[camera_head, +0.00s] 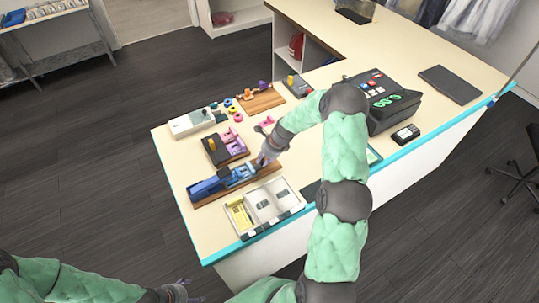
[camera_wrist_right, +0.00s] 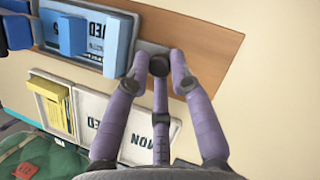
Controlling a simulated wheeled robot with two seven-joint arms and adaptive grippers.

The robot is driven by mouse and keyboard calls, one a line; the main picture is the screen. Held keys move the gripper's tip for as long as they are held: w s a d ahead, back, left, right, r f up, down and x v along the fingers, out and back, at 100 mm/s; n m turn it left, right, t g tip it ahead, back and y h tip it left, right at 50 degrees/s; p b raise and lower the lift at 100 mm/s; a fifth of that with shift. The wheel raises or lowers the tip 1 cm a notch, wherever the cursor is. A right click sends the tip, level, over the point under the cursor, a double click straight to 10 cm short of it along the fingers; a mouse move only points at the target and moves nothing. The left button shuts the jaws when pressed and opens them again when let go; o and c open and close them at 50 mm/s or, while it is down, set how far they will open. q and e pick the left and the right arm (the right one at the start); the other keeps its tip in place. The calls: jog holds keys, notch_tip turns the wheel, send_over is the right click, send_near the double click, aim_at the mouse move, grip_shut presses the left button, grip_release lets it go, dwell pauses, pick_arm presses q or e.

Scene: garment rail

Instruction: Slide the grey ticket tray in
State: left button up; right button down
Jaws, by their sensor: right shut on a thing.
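The grey ticket tray (camera_wrist_right: 96,38) lies on a brown wooden board (camera_wrist_right: 205,40), with a white lettered face and light blue blocks. In the head view its blue parts (camera_head: 238,176) show beside a dark blue block (camera_head: 207,187) at its left end. My right gripper (camera_head: 264,160) is at the tray's right end. In the right wrist view its purple fingers (camera_wrist_right: 158,60) close around a small grey piece at that end; the fingers partly hide it. My left gripper (camera_head: 180,291) is low at the bottom edge, away from the counter; its jaws are unclear.
A compartment tray with yellow tickets (camera_head: 240,215) sits in front of the board. A black till (camera_head: 380,100) stands right. My right arm covers part of the counter (camera_head: 180,155).

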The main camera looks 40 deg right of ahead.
jog(key=shift+w+a+r, duration=0.15)
jog(key=shift+a, duration=0.05)
jog(key=c, duration=1.2)
grip_release()
jog(key=shift+o, duration=0.5)
jog(key=shift+w+a, duration=0.1)
jog(key=shift+a, duration=0.15)
jog(key=shift+d, duration=0.1)
jog(key=shift+d, duration=0.1)
jog(key=v, duration=1.2)
